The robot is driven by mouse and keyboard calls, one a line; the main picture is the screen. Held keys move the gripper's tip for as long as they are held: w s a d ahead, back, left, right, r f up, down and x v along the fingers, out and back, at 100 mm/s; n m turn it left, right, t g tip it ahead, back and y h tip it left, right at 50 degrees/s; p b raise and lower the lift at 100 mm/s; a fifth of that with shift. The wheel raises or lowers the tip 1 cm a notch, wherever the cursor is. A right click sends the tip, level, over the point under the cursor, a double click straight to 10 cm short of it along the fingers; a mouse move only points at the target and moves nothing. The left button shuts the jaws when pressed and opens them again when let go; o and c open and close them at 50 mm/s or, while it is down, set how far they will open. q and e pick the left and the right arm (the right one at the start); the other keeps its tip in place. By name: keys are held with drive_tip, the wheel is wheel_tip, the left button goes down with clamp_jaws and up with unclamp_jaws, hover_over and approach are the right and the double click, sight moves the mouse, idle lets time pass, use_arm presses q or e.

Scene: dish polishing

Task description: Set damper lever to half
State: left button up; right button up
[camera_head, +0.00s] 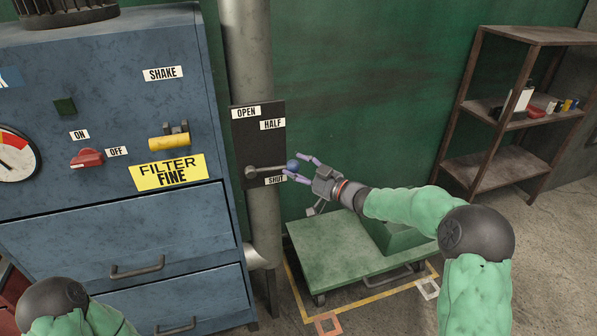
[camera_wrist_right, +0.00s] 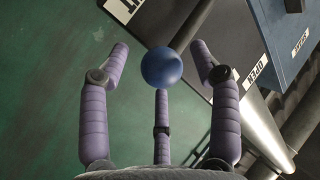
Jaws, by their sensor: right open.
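The damper lever (camera_head: 265,170) is a short grey rod with a blue ball knob (camera_head: 292,165). It lies nearly level, close to the SHUT label (camera_head: 275,180) on a dark plate (camera_head: 258,140); the HALF label (camera_head: 272,124) and OPEN label (camera_head: 245,112) are above. My right gripper (camera_head: 295,164) is open, its purple fingertips on either side of the knob. In the right wrist view, the knob (camera_wrist_right: 162,67) sits between the spread fingers (camera_wrist_right: 160,62), with no clear contact. My left gripper is out of view.
A blue cabinet (camera_head: 100,220) with drawers, a red handle (camera_head: 87,158) and a yellow handle (camera_head: 170,141) stands left of the pipe (camera_head: 247,60). A green platform cart (camera_head: 335,250) stands below my right arm. A shelf (camera_head: 500,105) is at right.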

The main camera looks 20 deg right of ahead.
clamp_jaws()
drive_tip(key=shift+r+n+p, duration=0.3)
drive_tip(key=shift+r+p, duration=0.25)
drive_tip(key=shift+p, duration=0.5)
drive_tip(key=r+n+h+p, duration=0.1)
drive_tip(key=r+p, duration=0.1)
drive_tip(key=p, duration=0.1)
drive_tip(key=a+r+n+g+h+p, duration=0.1)
drive_tip(key=r+p, duration=0.1)
drive_tip(key=p, duration=0.2)
drive_tip(key=a+r+n+g+p, duration=0.1)
drive_tip(key=r+p, duration=0.1)
drive_tip(key=p, duration=0.1)
drive_tip(key=shift+r+n+h+p, duration=0.3)
drive_tip(key=shift+n+h+p, duration=0.1)
drive_tip(key=shift+a+r+n+p, duration=0.3)
drive_tip(key=shift+r+p, duration=0.2)
drive_tip(key=shift+p, duration=0.25)
drive_tip(key=shift+a+r+n+g+h+p, duration=0.3)
drive_tip(key=shift+a+r+n+h+p, duration=0.35)
drive_tip(key=shift+h+p, duration=0.25)
unclamp_jaws()
drive_tip(key=shift+a, duration=0.1)
drive_tip(key=shift+s, duration=0.1)
